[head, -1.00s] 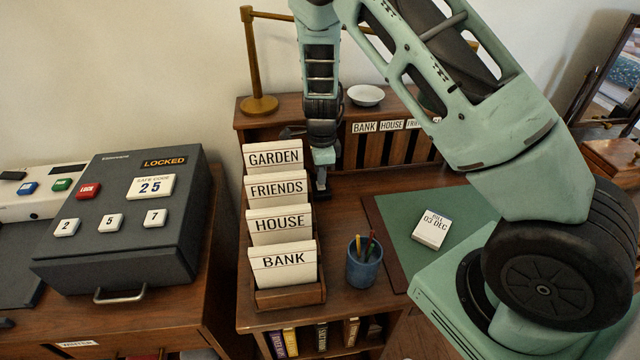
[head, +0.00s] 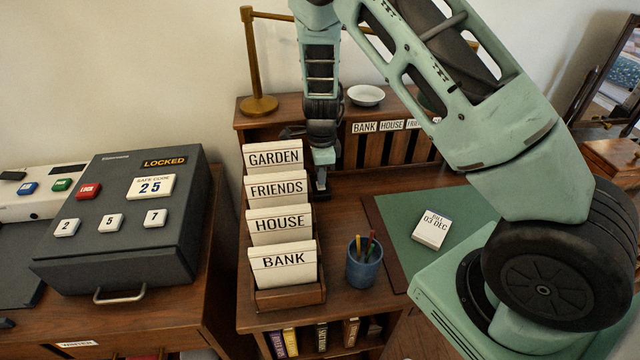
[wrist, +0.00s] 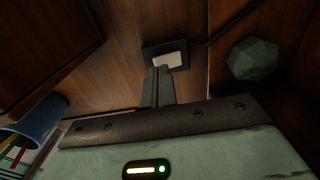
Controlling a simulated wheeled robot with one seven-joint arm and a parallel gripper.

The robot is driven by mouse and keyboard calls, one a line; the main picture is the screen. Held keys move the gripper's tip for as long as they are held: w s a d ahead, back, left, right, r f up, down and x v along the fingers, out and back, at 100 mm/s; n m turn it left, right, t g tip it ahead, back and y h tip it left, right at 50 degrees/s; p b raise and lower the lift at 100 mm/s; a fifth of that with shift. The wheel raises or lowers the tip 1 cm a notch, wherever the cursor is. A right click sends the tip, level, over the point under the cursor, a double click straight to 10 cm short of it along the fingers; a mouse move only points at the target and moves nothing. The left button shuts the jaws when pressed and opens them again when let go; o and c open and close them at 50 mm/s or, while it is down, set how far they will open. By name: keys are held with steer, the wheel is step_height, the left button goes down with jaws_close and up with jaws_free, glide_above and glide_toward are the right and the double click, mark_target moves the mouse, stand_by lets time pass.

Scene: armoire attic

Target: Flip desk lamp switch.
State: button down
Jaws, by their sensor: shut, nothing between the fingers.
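The brass desk lamp (head: 256,60) stands at the back left of the desk; its upper arm passes behind my arm. In the wrist view the switch (wrist: 170,59) is a small dark box with a pale rocker on the wooden surface, and a dark cord leaves it to the right. My gripper (wrist: 162,72) is shut and empty, its tips at the near edge of the pale rocker; I cannot tell if they touch. In the head view my gripper (head: 320,190) points down beside the card rack, and the switch is not clearly seen there.
The rack of labelled cards (head: 290,298) stands close left of my gripper. A blue pencil cup (head: 364,268) is nearer the front, beside a green desk mat (head: 395,222). A green faceted object (wrist: 252,60) lies right of the switch. A locked grey safe (head: 130,250) is at left.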

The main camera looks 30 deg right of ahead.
mark_target(321, 187)
steer(key=shift+f+b, duration=0.6)
steer(key=shift+f, duration=0.35)
stand_by(0.8)
steer(key=shift+r, duration=0.1)
step_height(321, 187, up, 7)
steer(key=p, duration=0.7)
stand_by(0.5)
